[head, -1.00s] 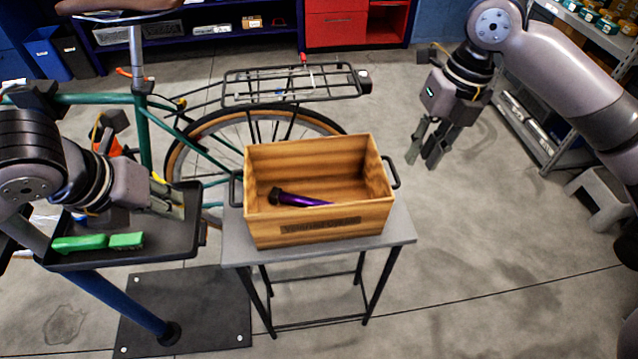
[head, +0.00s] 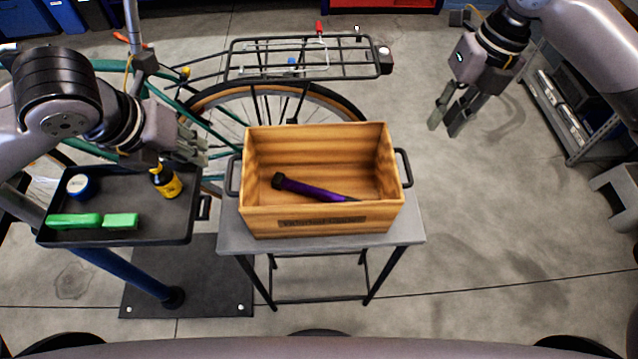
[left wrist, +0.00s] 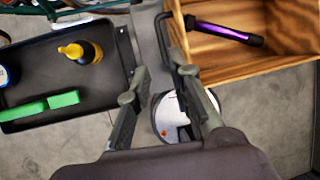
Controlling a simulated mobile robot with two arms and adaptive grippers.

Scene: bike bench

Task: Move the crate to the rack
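The wooden crate (head: 320,221) stands upright on a small grey table and has a black handle at each end. A purple and black tool (head: 312,188) lies inside it. The crate's left end also shows in the left wrist view (left wrist: 240,62). The black rear rack (head: 300,60) of the green bike is behind and above the crate. My left gripper (head: 203,150) is left of the crate, near its left handle; its fingers are apart and empty in the left wrist view (left wrist: 162,105). My right gripper (head: 446,122) hangs right of the crate, clear of it, with fingers apart and nothing between them.
A black tray (head: 140,236) at left holds green pieces (head: 95,221), a yellow-black bottle (head: 166,181) and a blue-white round container (head: 80,186). The grey table (head: 405,232) has little bare top. Shelving (head: 575,110) stands at right; floor between is clear.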

